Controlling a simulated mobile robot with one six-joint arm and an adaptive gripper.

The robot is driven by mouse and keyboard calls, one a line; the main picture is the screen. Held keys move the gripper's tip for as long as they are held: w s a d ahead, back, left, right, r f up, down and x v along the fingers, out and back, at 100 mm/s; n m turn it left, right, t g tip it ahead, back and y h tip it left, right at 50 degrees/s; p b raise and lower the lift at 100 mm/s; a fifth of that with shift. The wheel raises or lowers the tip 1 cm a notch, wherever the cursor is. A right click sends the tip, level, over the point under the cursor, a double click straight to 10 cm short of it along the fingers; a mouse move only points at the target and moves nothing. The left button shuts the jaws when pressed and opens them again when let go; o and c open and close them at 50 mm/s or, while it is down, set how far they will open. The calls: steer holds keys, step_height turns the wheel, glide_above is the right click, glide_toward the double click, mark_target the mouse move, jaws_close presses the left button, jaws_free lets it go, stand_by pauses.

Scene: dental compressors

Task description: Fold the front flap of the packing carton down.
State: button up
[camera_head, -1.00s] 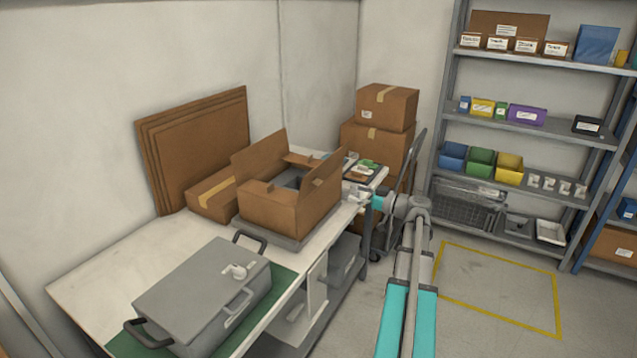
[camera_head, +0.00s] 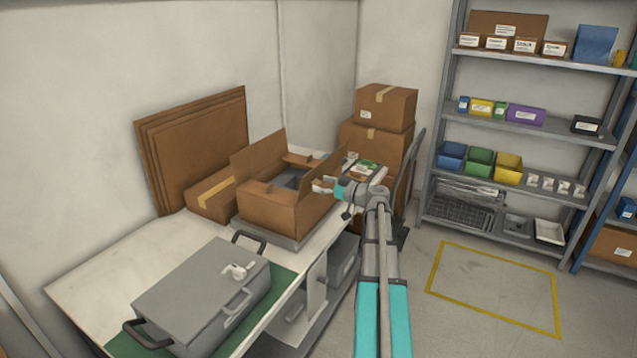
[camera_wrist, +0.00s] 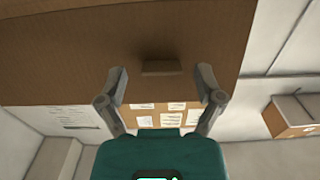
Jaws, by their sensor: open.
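The open packing carton (camera_head: 265,207) stands on a grey plate on the bench. Its front flap (camera_head: 334,166), on the right side in the head view, stands up, as does the opposite flap (camera_head: 258,154). My gripper (camera_head: 318,187) is at the front flap and covers part of it. In the wrist view, brown cardboard (camera_wrist: 80,50) with a small brown tab-like piece (camera_wrist: 160,68) fills the upper part. My open gripper (camera_wrist: 160,86) has its fingers spread over that cardboard, nothing held between them. I cannot tell whether they touch it.
A grey case (camera_head: 200,290) lies on a green mat at the near end of the bench. A taped flat box (camera_head: 212,195) and leaning cardboard sheets (camera_head: 195,145) are beside the carton. Stacked boxes (camera_head: 385,108) stand behind the bench. The floor to the right is clear.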

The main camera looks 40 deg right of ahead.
steer(key=shift+x, duration=0.9)
jaws_close()
steer(key=shift+d, duration=0.25)
steer(key=shift+a+r, duration=0.1)
steer(key=shift+a, duration=0.05)
